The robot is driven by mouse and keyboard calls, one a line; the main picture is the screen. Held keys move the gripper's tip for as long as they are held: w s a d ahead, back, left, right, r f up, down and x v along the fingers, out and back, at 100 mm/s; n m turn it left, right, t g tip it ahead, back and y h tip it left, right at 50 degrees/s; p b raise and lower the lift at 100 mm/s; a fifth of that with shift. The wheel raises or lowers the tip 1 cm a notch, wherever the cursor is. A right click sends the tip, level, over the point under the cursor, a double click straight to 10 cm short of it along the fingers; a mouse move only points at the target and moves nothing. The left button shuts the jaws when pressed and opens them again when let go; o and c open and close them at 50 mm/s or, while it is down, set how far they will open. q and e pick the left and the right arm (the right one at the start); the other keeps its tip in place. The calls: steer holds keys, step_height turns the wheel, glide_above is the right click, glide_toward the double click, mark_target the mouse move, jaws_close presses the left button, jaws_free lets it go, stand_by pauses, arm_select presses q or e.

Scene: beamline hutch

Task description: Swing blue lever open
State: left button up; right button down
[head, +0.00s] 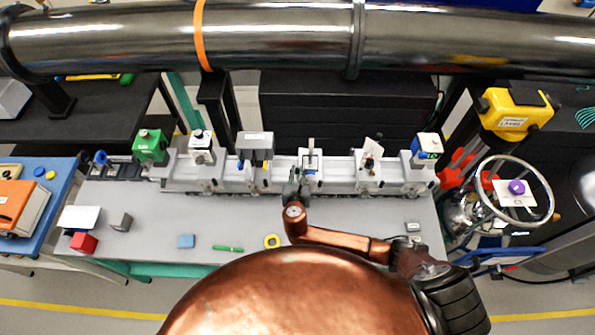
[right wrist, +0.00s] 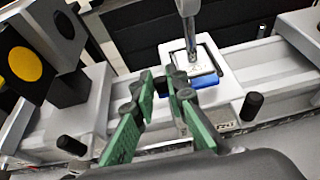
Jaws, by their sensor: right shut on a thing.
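The blue lever (right wrist: 206,81) shows in the right wrist view as a short blue bar at the front foot of a white carrier (right wrist: 228,68). The carrier holds an upright metal post (right wrist: 188,30). My right gripper (right wrist: 164,80), with green finger pads, has its fingertips at the bar's left part and is shut on it; the fingers hide part of the grip. In the head view my right gripper (head: 297,186) reaches the rail's front side just below the post, and only a little blue (head: 310,172) shows. My left gripper is out of view.
Other carriers stand along the pale rail, including a green-topped one (head: 150,146) and a dark block (head: 255,148). A yellow tape ring (head: 271,241), green pen (head: 228,248) and blue block (head: 186,241) lie on the bench. A black knob (right wrist: 252,105) stands right of my fingers.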

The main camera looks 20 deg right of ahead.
steer(key=c, duration=1.9)
jaws_free()
steer(key=shift+c, duration=0.2)
steer(key=v, duration=1.2)
steer(key=shift+f, duration=0.1)
